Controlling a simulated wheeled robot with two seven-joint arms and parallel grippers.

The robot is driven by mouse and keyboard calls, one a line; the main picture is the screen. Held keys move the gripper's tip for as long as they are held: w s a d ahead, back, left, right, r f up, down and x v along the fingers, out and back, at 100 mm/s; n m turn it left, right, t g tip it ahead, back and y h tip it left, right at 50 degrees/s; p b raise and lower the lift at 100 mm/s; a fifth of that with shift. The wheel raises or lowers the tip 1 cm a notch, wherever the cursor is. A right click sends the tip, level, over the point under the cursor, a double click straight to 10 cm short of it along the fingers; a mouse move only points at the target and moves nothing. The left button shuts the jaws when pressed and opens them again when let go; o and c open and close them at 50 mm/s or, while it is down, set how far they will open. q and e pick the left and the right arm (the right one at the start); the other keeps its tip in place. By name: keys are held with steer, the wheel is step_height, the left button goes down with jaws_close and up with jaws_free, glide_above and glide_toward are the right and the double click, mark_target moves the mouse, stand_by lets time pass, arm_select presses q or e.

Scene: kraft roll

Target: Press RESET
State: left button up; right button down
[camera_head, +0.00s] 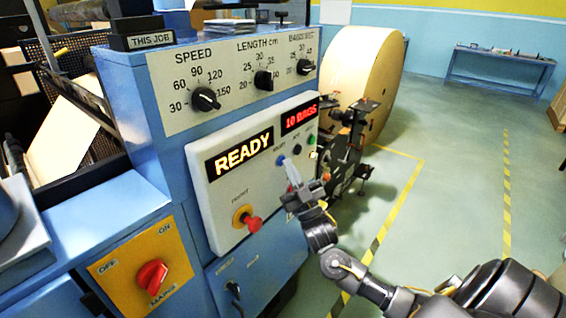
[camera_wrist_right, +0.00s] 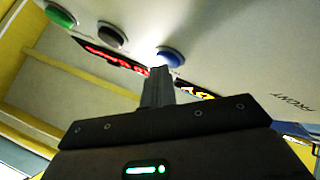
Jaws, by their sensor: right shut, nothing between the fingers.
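The white control panel on the blue machine has a blue button (camera_head: 281,160), a black button (camera_head: 297,149) and a green button (camera_head: 311,139) in a row below its displays. Their small labels are too blurred to read surely. My right gripper (camera_head: 289,164) is shut and empty, its fingertips just beside the blue button. In the right wrist view the blue button (camera_wrist_right: 170,57) lies just beyond the fingertips (camera_wrist_right: 159,73); I cannot tell whether they touch it. The black button (camera_wrist_right: 112,35) and green button (camera_wrist_right: 60,17) are further left there. My left gripper is out of view.
The display (camera_head: 243,152) reads READY and the red one (camera_head: 299,118) reads 10 BAGS. A red knob (camera_head: 253,224) sits low on the panel, a red mains switch (camera_head: 152,273) lower left. A big paper roll (camera_head: 345,85) stands behind. Floor at right is open.

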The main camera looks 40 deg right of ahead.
steer(key=shift+s, duration=0.1)
stand_by(0.4)
steer(key=shift+s+d, duration=0.2)
steer(key=shift+s, duration=0.45)
steer(key=shift+s+d+p, duration=0.25)
steer(key=shift+s+p, duration=0.05)
steer(key=shift+s, duration=0.5)
steer(key=shift+s+d+p, duration=0.25)
steer(key=shift+s+p, duration=0.05)
steer(key=shift+s, duration=0.45)
steer(key=shift+s+d+p, duration=0.25)
steer(key=shift+s+p, duration=0.05)
steer(key=shift+s, duration=0.5)
